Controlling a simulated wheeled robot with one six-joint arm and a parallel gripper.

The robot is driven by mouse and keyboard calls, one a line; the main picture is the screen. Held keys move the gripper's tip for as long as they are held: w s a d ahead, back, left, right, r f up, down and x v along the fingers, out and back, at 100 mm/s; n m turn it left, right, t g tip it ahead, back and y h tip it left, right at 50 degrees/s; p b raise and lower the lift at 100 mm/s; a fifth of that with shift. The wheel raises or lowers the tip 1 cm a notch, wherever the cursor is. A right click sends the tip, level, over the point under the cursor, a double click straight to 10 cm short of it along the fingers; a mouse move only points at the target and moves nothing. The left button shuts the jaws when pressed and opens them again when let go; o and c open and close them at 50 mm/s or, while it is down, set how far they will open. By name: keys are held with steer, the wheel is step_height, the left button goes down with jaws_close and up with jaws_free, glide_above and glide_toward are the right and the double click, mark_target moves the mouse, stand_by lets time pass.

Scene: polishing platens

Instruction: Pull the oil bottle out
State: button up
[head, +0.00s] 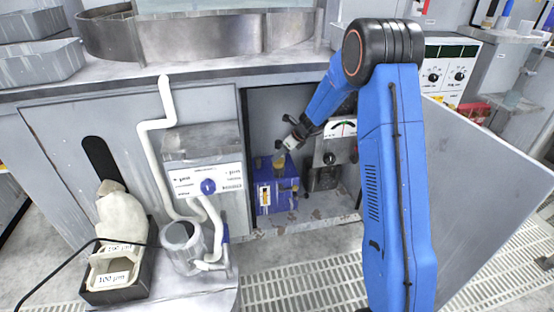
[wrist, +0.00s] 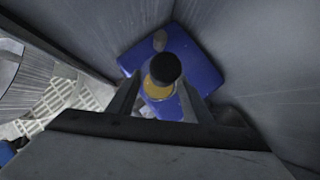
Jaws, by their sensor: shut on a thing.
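The oil bottle (wrist: 163,72) has a black cap and an amber body, and it stands between my two fingers in the wrist view. My gripper (wrist: 160,98) is shut on it, one finger on each side. In the head view my gripper (head: 290,146) reaches into the open cabinet. The bottle's amber part (head: 279,161) shows just below it, at the blue unit (head: 287,190). The bottle's lower part is hard to make out, and I cannot tell if it touches the unit.
The cabinet door (head: 485,185) stands open at the right, behind my arm. A grey box with a gauge (head: 341,128) is right of the blue unit. The cabinet walls are close around my gripper.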

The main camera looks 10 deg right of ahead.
mark_target(281, 142)
steer(key=shift+r, duration=2.65)
steer(key=shift+s, duration=0.1)
